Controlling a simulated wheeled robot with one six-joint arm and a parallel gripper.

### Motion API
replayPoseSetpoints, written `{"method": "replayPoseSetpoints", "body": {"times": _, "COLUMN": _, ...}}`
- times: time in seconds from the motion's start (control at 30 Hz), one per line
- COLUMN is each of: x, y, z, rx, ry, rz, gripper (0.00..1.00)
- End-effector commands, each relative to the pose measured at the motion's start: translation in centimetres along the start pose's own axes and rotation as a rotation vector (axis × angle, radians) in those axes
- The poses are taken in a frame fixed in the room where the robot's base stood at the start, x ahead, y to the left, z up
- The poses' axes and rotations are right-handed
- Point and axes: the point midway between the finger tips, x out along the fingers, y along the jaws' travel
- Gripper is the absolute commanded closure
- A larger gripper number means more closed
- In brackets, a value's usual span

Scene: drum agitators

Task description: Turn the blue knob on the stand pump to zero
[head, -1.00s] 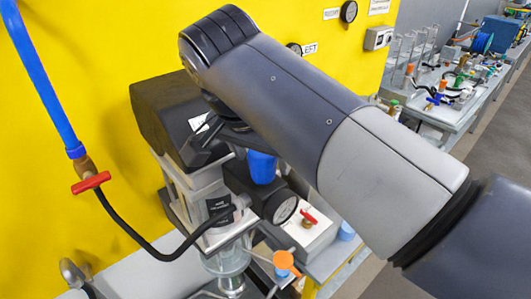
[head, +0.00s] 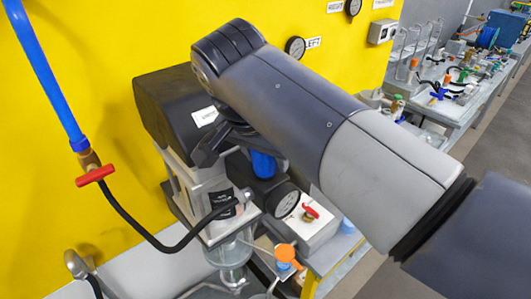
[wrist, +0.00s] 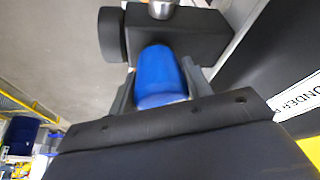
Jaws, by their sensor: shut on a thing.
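The blue knob (wrist: 160,76) sits between the two fingers of my gripper (wrist: 160,92) in the wrist view, with a finger against each side. My gripper is shut on it. In the head view the blue knob (head: 263,165) shows below my arm, on top of the black body of the stand pump (head: 207,187). My arm hides part of the knob and most of my gripper. The knob's pointer or scale cannot be made out. A round gauge (head: 286,204) faces forward on the pump's black body.
A red-handled valve (head: 95,175) with a blue pipe hangs at the yellow wall on the left, and a black hose runs from it to the pump. A black box (head: 165,110) stands behind my gripper. Another bench (head: 450,100) with fittings lies at the back right.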

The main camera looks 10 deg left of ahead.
Motion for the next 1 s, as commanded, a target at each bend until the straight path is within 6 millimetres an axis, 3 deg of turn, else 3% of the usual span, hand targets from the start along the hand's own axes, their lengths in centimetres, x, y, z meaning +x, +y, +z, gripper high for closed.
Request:
{"method": "replayPoseSetpoints", "body": {"times": 0.47, "x": 0.03, "y": 0.05, "z": -0.01, "rx": -0.08, "ry": 0.0, "rz": -0.034, "gripper": 0.76}}
{"method": "replayPoseSetpoints", "body": {"times": 1.0, "x": -0.06, "y": 0.07, "z": -0.08, "rx": -0.509, "ry": 0.002, "rz": -0.214, "gripper": 0.76}}
